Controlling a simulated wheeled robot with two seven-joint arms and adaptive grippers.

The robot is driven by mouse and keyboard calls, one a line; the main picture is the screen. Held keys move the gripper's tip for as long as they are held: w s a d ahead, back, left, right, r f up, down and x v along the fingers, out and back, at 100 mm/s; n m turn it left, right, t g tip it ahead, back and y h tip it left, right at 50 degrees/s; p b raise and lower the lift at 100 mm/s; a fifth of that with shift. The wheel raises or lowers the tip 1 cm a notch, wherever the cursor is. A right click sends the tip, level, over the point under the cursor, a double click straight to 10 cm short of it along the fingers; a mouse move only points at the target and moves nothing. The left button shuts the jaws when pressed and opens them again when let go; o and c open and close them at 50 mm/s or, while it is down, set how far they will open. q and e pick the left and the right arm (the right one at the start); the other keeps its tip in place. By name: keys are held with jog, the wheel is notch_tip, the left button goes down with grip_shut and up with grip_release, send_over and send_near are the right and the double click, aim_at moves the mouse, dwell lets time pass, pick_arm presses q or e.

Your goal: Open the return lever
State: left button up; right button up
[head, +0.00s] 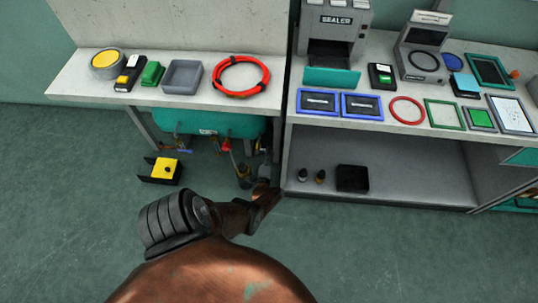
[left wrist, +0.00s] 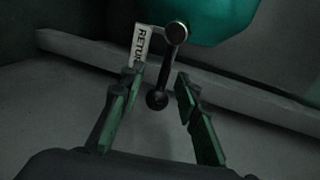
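The return lever (left wrist: 164,70) shows in the left wrist view as a dark arm hanging down from a round pivot (left wrist: 177,33), with a black ball knob at its lower end. A white tag (left wrist: 141,46) reading "RETU…" is beside it. My left gripper (left wrist: 159,76) is open, one finger on each side of the lever; I see gaps on both sides and cannot tell any contact. In the head view my left gripper (head: 264,192) is low under the left bench, and the lever cannot be made out there. My right gripper is not in view.
A teal tank (head: 210,122) hangs under the left bench (head: 70,88), with a red valve part (head: 226,145) and small fittings below. A black and yellow box (head: 160,170) is on the floor at left. The lower shelf (head: 400,185) at right holds small bottles and a black box.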

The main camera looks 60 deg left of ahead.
pick_arm(q)
jog(key=v, duration=0.7)
jog(key=shift+s+d, duration=0.15)
jog(key=shift+s, duration=0.05)
dwell(0.5)
